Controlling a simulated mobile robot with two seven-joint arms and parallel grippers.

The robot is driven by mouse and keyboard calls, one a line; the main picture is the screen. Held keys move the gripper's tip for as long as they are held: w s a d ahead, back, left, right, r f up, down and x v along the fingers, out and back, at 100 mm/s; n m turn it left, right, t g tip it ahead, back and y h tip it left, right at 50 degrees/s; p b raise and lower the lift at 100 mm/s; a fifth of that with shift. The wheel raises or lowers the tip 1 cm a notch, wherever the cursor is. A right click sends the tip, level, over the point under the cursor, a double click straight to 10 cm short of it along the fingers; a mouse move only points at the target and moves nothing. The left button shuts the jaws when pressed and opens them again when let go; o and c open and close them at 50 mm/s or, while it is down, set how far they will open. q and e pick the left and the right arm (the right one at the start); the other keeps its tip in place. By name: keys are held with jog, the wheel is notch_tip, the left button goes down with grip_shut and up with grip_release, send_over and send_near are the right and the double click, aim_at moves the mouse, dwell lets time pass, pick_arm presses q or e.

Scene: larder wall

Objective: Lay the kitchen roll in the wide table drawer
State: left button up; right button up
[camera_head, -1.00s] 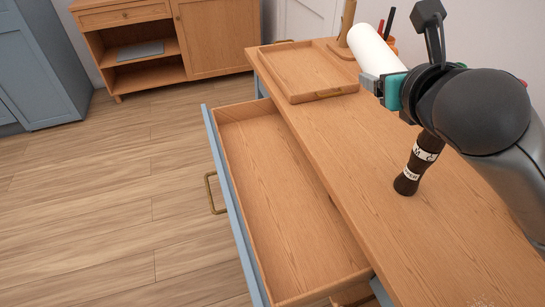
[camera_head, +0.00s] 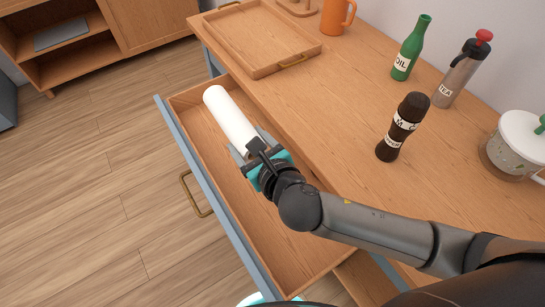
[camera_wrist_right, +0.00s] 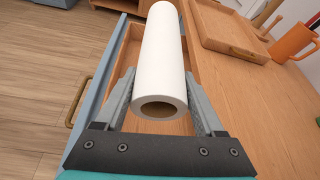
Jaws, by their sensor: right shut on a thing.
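The white kitchen roll (camera_head: 228,118) is in my right gripper (camera_head: 250,147), which is shut on its near end. In the head view the roll appears over the far part of the open wide table drawer (camera_head: 287,240), pointing away from the arm. In the right wrist view the roll (camera_wrist_right: 162,50) lies lengthwise between the two fingers (camera_wrist_right: 160,100), its hollow end facing the camera. I cannot tell whether the roll touches the drawer floor. The drawer is pulled out, with a blue front and brass handle, and looks otherwise empty. My left gripper is not in view.
On the tabletop stand a wooden tray (camera_head: 262,38), an orange mug (camera_head: 337,16), a green oil bottle (camera_head: 411,48), a tea flask (camera_head: 461,70), a dark grinder (camera_head: 402,127) and a lidded jar (camera_head: 515,145). The near drawer half is partly covered by my arm.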

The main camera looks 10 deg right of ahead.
jog(key=b, duration=0.8)
send_over(254, 194)
notch_tip(254, 194, down, 16)
jog(key=shift+f, duration=0.1)
notch_tip(254, 194, down, 4)
jog(key=shift+f+b, duration=0.1)
jog(key=shift+b, duration=1.15)
jog(key=shift+f, duration=0.1)
jog(key=o, duration=1.4)
jog(key=shift+c, duration=0.2)
